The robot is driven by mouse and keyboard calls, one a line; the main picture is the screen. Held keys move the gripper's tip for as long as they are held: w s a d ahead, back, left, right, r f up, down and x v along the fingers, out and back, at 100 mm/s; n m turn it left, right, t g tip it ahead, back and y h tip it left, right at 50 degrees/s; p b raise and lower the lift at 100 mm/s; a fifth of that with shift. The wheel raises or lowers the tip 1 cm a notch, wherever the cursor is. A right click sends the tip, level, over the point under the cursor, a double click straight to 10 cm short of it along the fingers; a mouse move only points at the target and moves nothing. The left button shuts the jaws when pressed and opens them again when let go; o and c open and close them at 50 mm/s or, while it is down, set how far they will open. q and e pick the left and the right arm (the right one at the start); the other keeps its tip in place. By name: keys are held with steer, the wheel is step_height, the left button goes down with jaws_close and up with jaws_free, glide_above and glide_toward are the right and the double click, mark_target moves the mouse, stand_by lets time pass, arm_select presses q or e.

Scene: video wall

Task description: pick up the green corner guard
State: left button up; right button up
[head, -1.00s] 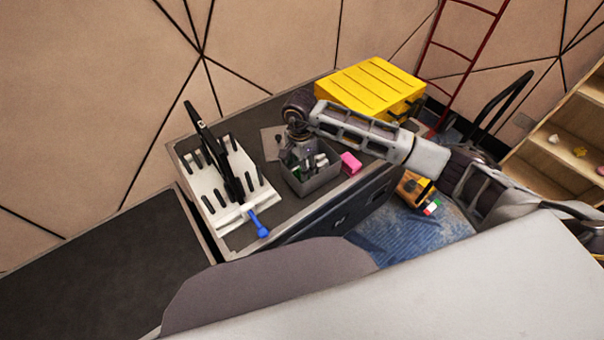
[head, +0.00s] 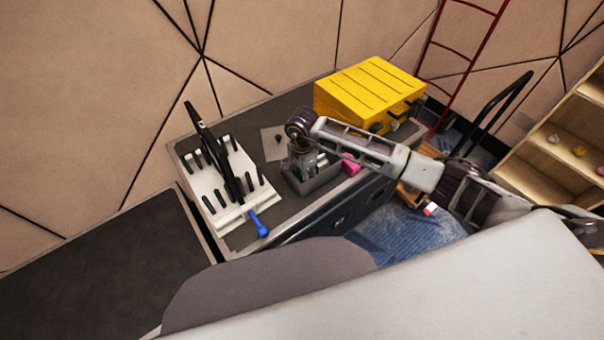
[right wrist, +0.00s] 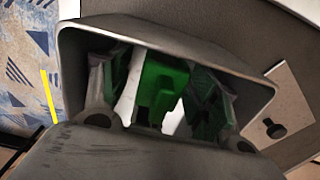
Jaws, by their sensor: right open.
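The green corner guard (right wrist: 160,88) lies in a grey bin (right wrist: 240,84) in the right wrist view, with a white piece (right wrist: 128,92) beside it. The same bin (head: 320,182) stands on the dark bench top in the head view, where its contents are mostly hidden by my arm. My right gripper (head: 303,168) points down into the bin. In the right wrist view its open fingers (right wrist: 158,102) stand on either side of the green guard, with no clear grip on it. More green shows by the right finger. My left gripper is not in view.
A pink block (head: 351,165) sits just right of the bin. A yellow case (head: 365,88) stands behind my forearm. A white rack with black pegs (head: 222,185) and a blue-handled tool (head: 260,226) are at the left. A flat plate with a dark knob (right wrist: 278,128) lies beside the bin.

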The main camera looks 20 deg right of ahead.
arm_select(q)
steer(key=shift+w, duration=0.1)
arm_select(e)
steer(key=shift+c, duration=0.2)
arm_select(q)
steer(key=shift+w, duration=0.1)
arm_select(e)
steer(key=c, duration=0.9)
steer(key=shift+r, duration=0.1)
steer(key=shift+c, duration=0.2)
steer(key=shift+r, duration=0.45)
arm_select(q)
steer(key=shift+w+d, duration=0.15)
arm_select(e)
step_height(320, 180, up, 9)
